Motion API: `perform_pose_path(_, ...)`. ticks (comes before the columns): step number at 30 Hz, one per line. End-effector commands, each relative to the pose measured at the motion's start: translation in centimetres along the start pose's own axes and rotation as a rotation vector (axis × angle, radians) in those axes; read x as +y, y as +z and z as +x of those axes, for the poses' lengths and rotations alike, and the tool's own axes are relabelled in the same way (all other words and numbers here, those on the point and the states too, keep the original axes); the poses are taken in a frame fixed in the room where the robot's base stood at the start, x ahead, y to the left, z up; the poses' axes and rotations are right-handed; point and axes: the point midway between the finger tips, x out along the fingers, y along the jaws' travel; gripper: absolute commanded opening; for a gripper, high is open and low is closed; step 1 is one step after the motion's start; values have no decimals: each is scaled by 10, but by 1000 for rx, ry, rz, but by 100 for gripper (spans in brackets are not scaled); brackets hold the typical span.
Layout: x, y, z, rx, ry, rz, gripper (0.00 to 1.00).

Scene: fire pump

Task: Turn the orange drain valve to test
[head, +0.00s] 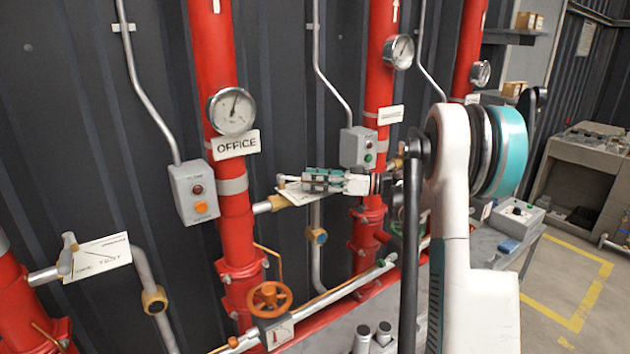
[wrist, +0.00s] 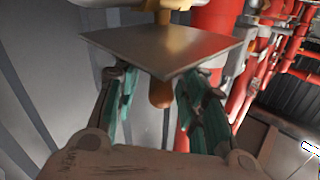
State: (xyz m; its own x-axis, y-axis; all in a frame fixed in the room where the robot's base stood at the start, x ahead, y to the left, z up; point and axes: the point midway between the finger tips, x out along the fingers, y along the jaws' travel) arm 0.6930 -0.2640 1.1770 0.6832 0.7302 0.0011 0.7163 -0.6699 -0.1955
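My gripper (head: 312,181) reaches in from the right at the pipe junction right of the OFFICE riser, beside a white label plate (head: 296,196). In the wrist view the plate (wrist: 165,48) lies across the fingertips and hides part of them. The two green-padded fingers stand apart. A rounded orange piece (wrist: 161,93), seemingly the drain valve's handle, shows below the plate between the fingers, with a gap on each side. A brass part (wrist: 162,15) shows above the plate. In the head view the orange handle is not clearly visible, and its setting cannot be read.
The red OFFICE riser (head: 213,85) bears a gauge (head: 232,111). An orange handwheel (head: 270,298) sits lower down. A grey button box (head: 195,192) is left of the riser. A workbench (head: 495,246) stands behind my arm.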

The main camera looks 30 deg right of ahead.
Motion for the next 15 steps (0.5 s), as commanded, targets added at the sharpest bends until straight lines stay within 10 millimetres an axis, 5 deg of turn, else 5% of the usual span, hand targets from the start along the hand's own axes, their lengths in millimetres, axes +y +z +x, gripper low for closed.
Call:
perform_pose_path(7,1,0,-18,0,3,0,38)
perform_pose_path(15,1,0,-72,0,3,0,38)
